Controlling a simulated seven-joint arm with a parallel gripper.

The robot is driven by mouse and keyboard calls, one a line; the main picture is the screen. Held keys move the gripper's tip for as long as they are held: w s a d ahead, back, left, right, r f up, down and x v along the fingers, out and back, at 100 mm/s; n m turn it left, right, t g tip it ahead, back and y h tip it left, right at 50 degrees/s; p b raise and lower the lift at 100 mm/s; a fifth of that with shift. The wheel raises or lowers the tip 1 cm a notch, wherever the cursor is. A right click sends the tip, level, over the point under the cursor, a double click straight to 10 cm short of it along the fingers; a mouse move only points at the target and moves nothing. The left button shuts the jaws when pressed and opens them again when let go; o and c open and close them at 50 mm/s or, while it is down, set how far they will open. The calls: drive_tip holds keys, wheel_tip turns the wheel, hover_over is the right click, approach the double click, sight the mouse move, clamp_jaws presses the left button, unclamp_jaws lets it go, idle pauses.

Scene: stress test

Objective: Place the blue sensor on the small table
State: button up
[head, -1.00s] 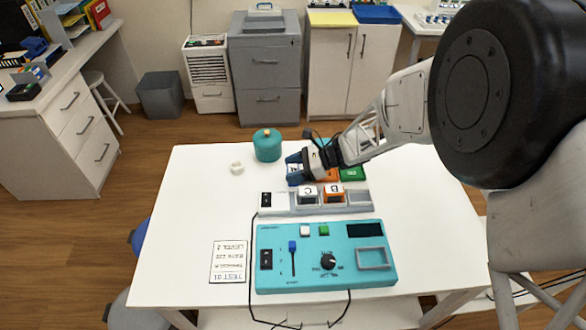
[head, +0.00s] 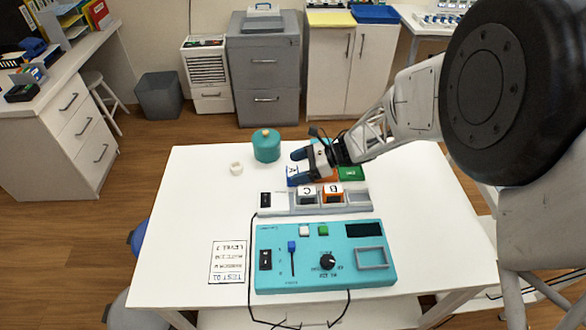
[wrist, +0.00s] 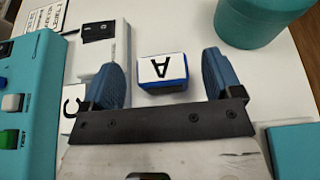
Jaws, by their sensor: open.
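The blue sensor (head: 292,176) is a small block with blue sides and a white top marked A. It sits on the white table (head: 205,195), behind the grey rack, partly hidden by my gripper in the head view. My gripper (head: 299,160) is open just over it. In the wrist view the blue sensor (wrist: 162,72) lies between the two blue fingers and just ahead of the dark gripper bar, with gaps on both sides. I cannot tell how far the fingertips are above the table.
A grey rack (head: 281,203) holds block C (head: 306,190) and orange block B (head: 333,189). A green block (head: 351,173) lies right of my gripper. A teal panel (head: 290,270) fills the front; the table's left side is mostly clear.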

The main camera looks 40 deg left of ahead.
drive_tip(key=v, duration=1)
idle(0.8)
